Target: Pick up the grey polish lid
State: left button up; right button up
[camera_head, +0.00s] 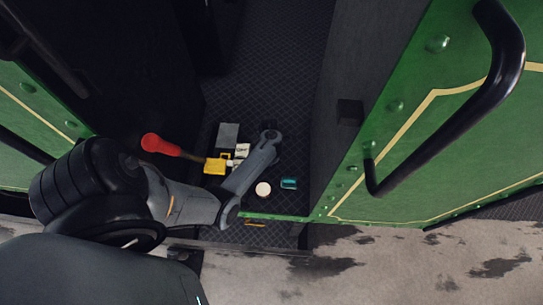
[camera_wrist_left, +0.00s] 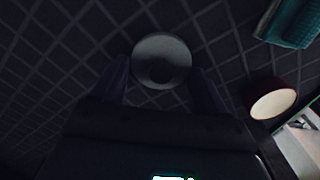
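The grey polish lid (camera_wrist_left: 161,60) is a round disc lying on the dark patterned floor in the left wrist view. In the head view I cannot make it out; my left arm appears to cover it. My left gripper (camera_wrist_left: 162,84) is open, with one finger on each side of the lid's near edge. I cannot tell whether the fingers touch it. In the head view my left gripper (camera_head: 270,134) reaches low over the dark floor. My right gripper is not in view.
A cream round object (camera_head: 263,189) and a teal block (camera_head: 289,183) lie near the arm. Green panels with black handrails (camera_head: 497,75) flank the opening.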

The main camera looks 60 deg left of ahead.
pick_arm(q)
jog(key=c, duration=0.3)
jog(key=shift+c, duration=0.2)
jog(key=shift+r, duration=0.15)
